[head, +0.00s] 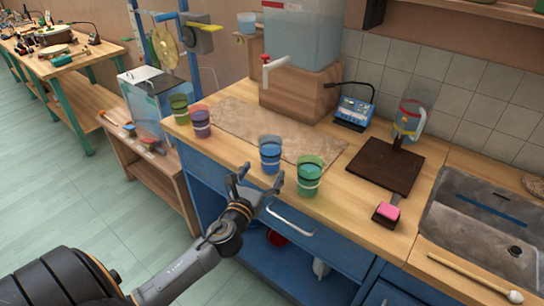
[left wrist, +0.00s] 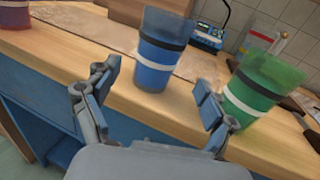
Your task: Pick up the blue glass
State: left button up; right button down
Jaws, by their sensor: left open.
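The blue glass (head: 270,154) stands upright near the front edge of the wooden counter, with dark and white bands around it. It also shows in the left wrist view (left wrist: 158,62), just beyond and between my open fingers. My left gripper (head: 258,179) is open and empty, in front of the glass at the counter edge; no contact is visible. In the left wrist view my left gripper (left wrist: 150,98) has its fingers spread to either side of the glass. A green glass (head: 310,174) stands close to the right of the blue one. My right gripper is not in view.
A purple glass (head: 201,121) and another green glass (head: 179,108) stand at the counter's left end. A water tank (head: 303,35) on a wooden block stands behind. A dark board (head: 384,166), a pink sponge (head: 387,211) and a sink (head: 480,225) lie to the right.

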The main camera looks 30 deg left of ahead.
aim_at(266, 164)
pick_arm(q)
jog(key=x, duration=0.7)
jog(key=shift+a+p, duration=0.15)
jog(key=shift+p, duration=0.2)
jog(key=shift+s, duration=0.15)
jog(key=shift+c, duration=0.6)
jog(key=shift+r, duration=0.1)
jog(key=c, duration=1.5)
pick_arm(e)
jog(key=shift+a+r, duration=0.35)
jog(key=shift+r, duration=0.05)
